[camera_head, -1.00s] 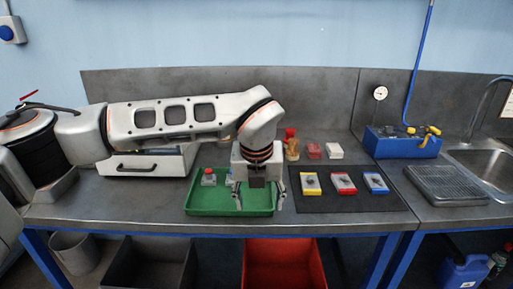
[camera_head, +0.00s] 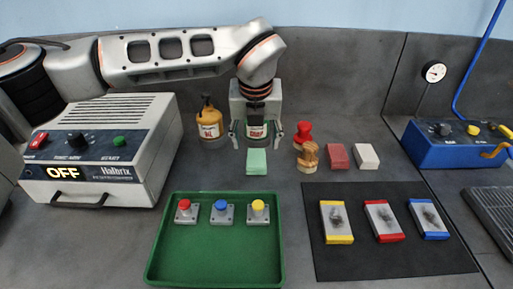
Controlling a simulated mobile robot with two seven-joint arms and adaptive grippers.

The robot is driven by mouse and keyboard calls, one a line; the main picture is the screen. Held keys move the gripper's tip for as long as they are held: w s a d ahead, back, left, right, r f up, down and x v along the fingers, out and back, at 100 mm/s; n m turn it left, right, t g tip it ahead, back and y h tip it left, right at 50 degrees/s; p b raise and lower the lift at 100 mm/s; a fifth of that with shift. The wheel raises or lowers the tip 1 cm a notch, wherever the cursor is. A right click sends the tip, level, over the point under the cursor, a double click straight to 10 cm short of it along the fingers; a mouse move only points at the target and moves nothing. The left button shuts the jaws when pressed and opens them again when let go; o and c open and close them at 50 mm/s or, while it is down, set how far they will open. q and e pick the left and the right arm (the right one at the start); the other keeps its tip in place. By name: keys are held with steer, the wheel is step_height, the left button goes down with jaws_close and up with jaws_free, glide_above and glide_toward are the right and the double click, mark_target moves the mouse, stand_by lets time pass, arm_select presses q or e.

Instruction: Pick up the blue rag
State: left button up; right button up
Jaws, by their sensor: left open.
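I see no clearly blue rag in the head view. A pale green folded block or cloth (camera_head: 257,162) lies on the bench just in front of my left gripper. My left gripper (camera_head: 257,138) points down and is open, with its fingers apart. A bottle with a green and red label (camera_head: 257,130) shows between the fingers; I cannot tell whether they touch it. A dull red block (camera_head: 338,156) and a white block (camera_head: 367,156) lie to the right. My right gripper is not in view.
An amber bottle (camera_head: 209,125) stands left of my gripper, and wooden-and-red stamp-like pieces (camera_head: 307,152) stand right. A green tray (camera_head: 215,262) with three buttoned blocks and a dark mat (camera_head: 330,262) with three coloured-edge plates lie in front. A box reading OFF (camera_head: 100,150) stands left.

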mark_target(256, 156)
arm_select(q)
steer(key=shift+x, duration=1.5)
steer(key=x, duration=0.3)
steer(key=shift+w+f, duration=0.1)
steer(key=shift+f, duration=0.25)
steer(key=shift+w+f, duration=0.15)
steer(key=shift+f, duration=0.25)
steer(key=c, duration=1.1)
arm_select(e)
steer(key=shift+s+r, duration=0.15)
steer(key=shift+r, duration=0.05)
arm_select(q)
steer(key=shift+r, duration=0.15)
steer(key=shift+r, duration=0.55)
step_height(256, 156, up, 6)
steer(key=shift+r, duration=0.1)
steer(key=shift+s+a+f+b, duration=0.2)
steer(key=shift+s+a, duration=0.55)
steer(key=shift+s, duration=2.15)
steer(key=shift+s+a+r+b, duration=0.1)
steer(key=shift+s+a+b, duration=0.45)
steer(key=shift+s, duration=2.35)
steer(key=shift+s+a+f+b, duration=0.15)
steer(key=shift+s+a, duration=0.8)
steer(key=shift+s, duration=1.95)
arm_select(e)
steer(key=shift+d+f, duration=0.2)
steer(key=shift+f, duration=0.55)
